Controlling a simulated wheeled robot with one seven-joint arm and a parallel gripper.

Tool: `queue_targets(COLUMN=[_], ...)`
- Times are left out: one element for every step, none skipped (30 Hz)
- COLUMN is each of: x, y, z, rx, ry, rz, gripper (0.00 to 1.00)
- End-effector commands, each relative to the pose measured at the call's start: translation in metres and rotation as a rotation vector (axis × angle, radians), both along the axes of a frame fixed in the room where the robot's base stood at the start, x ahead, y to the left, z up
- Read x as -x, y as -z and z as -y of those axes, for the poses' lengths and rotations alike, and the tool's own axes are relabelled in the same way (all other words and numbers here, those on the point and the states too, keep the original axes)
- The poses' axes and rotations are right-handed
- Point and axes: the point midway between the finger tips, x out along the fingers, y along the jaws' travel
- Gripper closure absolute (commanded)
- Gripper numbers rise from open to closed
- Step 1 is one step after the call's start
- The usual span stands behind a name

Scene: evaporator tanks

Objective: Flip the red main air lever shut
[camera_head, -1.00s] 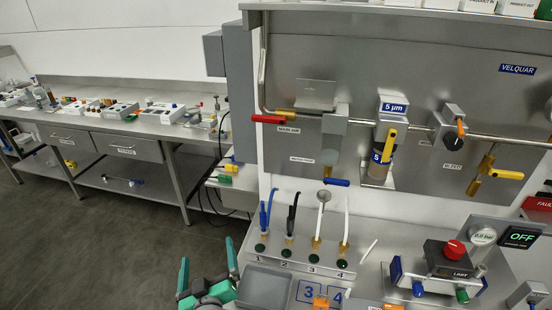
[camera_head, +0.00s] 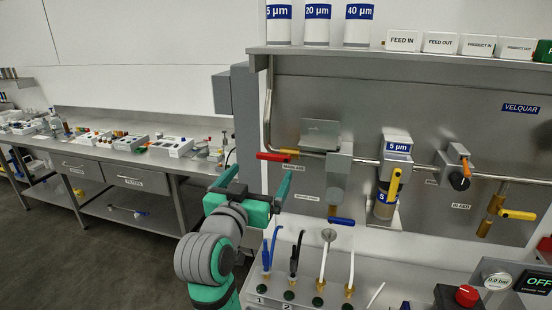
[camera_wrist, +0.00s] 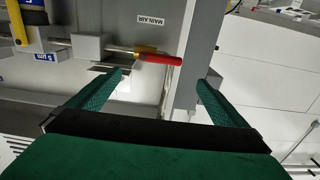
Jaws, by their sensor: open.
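The red main air lever (camera_head: 274,157) sits at the left end of the pipe on the steel panel, beside the MAIN AIR label. It points left, in line with the pipe. In the wrist view the red lever (camera_wrist: 159,58) and its brass valve body (camera_wrist: 146,51) show ahead of the fingers, near the panel's side edge. My gripper (camera_head: 258,183) is open and empty, below and left of the lever in the head view. In the wrist view my gripper's fingers (camera_wrist: 160,80) are spread wide, with the lever beyond their tips and not touched.
A filter marked 5 µm (camera_head: 397,147) and a yellow lever (camera_head: 394,185) are to the right. A blue lever (camera_head: 341,221) hangs below. Several coloured hoses stand in a rack (camera_head: 300,285) beneath. A grey cabinet (camera_head: 245,110) stands left of the panel, and a side bench (camera_head: 125,140) is further left.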

Motion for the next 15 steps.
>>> queue_targets(x=[-0.004, -0.007, -0.011, -0.016, -0.02, -0.026, -0.032, -0.037, -0.044, -0.049, -0.054, -0.061, -0.065, -0.07, -0.075], y=[0.0, -0.001, 0.0, 0.0, 0.0, 0.0, 0.0, 0.0, 0.0, 0.0, 0.0, 0.0, 0.0, 0.0, 0.0], z=[0.002, 0.003, 0.005, 0.006, 0.007, 0.01, 0.011, 0.013, 0.015, 0.017, 0.018, 0.02, 0.022, 0.024, 0.026], rx=[0.0, 0.0, 0.0, 0.001, 0.001, 0.001, 0.002, 0.002, 0.001, 0.001, 0.001, 0.001, 0.001, 0.002, 0.002], ry=[0.002, 0.002, 0.002, 0.002, 0.002, 0.002, 0.002, 0.003, 0.002, 0.001, 0.001, 0.001, 0.002, 0.002, 0.002], rz=[0.0, 0.0, -0.001, -0.001, -0.001, -0.001, -0.002, -0.002, -0.001, -0.001, -0.001, 0.0, -0.001, -0.002, -0.002], gripper=[0.02, 0.02, 0.02, 0.02, 0.02, 0.02, 0.02, 0.02, 0.02, 0.02, 0.02, 0.02, 0.02, 0.02, 0.02])
